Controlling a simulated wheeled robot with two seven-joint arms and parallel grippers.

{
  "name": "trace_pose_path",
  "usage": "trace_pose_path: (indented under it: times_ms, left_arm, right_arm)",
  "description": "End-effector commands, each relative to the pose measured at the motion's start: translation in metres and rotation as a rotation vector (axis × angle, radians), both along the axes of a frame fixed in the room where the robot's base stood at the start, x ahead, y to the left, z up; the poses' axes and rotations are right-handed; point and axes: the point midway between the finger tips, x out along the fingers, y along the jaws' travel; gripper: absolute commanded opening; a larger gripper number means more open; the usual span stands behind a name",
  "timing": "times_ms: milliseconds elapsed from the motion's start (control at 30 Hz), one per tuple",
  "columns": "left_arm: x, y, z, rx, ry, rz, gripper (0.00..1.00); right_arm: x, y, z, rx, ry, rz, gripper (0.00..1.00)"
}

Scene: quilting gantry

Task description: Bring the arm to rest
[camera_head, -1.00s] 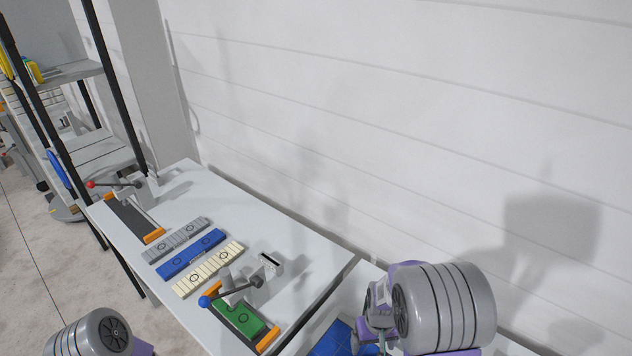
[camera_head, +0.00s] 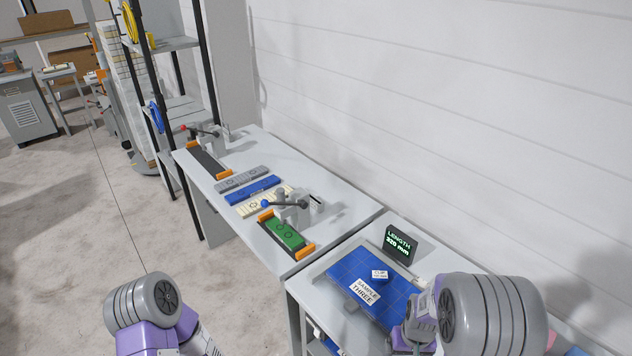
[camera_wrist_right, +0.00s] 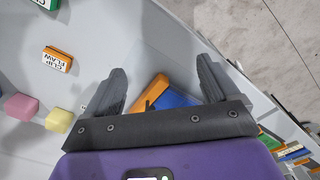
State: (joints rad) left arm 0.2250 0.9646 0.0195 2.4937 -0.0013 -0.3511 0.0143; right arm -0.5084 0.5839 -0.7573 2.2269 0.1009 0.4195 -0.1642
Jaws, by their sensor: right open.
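My right gripper (camera_wrist_right: 163,84) is open in the right wrist view, its two dark fingers spread wide over a light surface. No object is held between them. An orange and blue item (camera_wrist_right: 168,97) shows beyond the gap, partly hidden by the gripper body. In the head view, my right arm (camera_head: 490,315) is at the lower right, over the near side of the bench, and its fingers cannot be made out. My left arm (camera_head: 145,305) is at the lower left over the floor, and its gripper is out of view.
A clamp fixture with a green block (camera_head: 283,232) stands further left. An orange "CLIP FLAW" block (camera_wrist_right: 57,60), a pink cube (camera_wrist_right: 20,106) and a yellow cube (camera_wrist_right: 59,120) lie left of the gripper.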

Motion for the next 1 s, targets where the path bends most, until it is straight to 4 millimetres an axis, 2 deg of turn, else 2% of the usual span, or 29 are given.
trace_pose_path:
  times_ms: [33, 267, 367, 500, 667, 833, 1000]
  left_arm:
    - [0.001, 0.000, 0.000, 0.001, -0.003, 0.001, 0.00]
    - [0.003, 0.000, -0.001, 0.000, -0.006, 0.001, 0.00]
    - [0.002, 0.000, 0.000, 0.000, -0.005, 0.001, 0.00]
    - [0.001, 0.000, 0.000, 0.001, -0.003, 0.001, 0.00]
    - [0.002, 0.000, 0.000, 0.001, -0.004, 0.001, 0.00]
    - [0.002, 0.000, 0.000, 0.001, -0.004, 0.001, 0.00]
    - [0.002, 0.000, -0.036, 0.001, -0.003, 0.001, 0.00]
  right_arm:
    - [-0.004, 0.001, -0.012, 0.000, 0.007, -0.003, 0.88]
    - [-0.025, 0.016, -0.060, 0.029, 0.021, -0.007, 0.88]
    - [-0.039, 0.027, -0.084, 0.060, 0.028, -0.012, 0.88]
    - [-0.063, 0.053, -0.115, 0.134, 0.028, -0.037, 0.88]
    - [-0.087, 0.089, -0.137, 0.245, 0.016, -0.086, 0.88]
    - [-0.103, 0.127, -0.143, 0.369, -0.011, -0.156, 0.88]
    - [-0.099, 0.127, -0.178, 0.366, -0.021, -0.152, 0.88]
